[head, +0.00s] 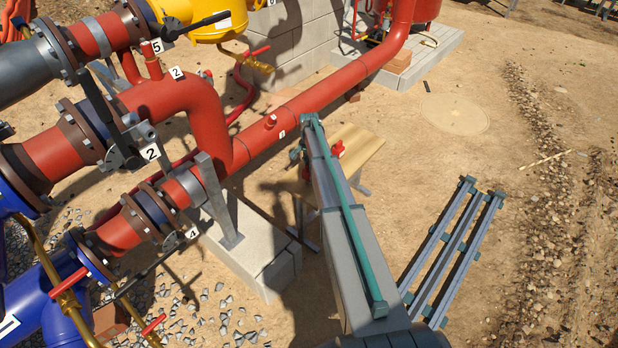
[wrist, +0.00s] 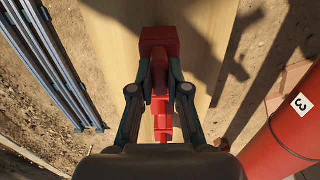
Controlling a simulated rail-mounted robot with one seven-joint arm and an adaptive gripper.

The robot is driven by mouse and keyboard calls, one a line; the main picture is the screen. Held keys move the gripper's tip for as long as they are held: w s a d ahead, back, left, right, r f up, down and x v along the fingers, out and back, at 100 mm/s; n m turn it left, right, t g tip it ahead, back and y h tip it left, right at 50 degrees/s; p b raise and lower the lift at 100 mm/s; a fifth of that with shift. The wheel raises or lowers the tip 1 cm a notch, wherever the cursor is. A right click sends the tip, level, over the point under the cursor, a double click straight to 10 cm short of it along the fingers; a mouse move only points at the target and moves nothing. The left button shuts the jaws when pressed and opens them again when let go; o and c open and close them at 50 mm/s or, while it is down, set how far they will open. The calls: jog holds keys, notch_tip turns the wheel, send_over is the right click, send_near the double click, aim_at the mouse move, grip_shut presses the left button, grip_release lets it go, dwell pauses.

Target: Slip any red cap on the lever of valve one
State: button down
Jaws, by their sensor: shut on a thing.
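In the wrist view my gripper (wrist: 160,70) is shut on a red cap (wrist: 158,38), a blocky piece at the fingertips. More red (wrist: 163,124) shows between the fingers lower down; I cannot tell whether it is the same piece. The wooden board (wrist: 110,20) lies beneath. In the head view red parts (head: 338,149) show beside my arm over the board (head: 362,146); my arm mostly hides the gripper. A label 1 (head: 8,328) is on the blue pipe at the lower left, cut by the edge. Which lever belongs to valve one is unclear.
Red pipes with valves labelled 2 (head: 150,153), 4 (head: 192,234) and 5 (head: 156,46) fill the left. A concrete block (head: 250,262) stands left of my arm. Grey rails (head: 450,250) lie at the right. A red pipe labelled 3 (wrist: 301,103) is close on the wrist view's right.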

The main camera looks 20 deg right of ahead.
jog(key=shift+r+p, duration=0.3)
jog(key=shift+r, duration=0.45)
jog(key=c, duration=1.8)
grip_release()
grip_shut()
jog(key=shift+c, duration=0.4)
grip_release()
jog(key=shift+r+p, duration=0.35)
jog(key=shift+r, duration=0.5)
jog(key=shift+a, duration=0.1)
grip_shut()
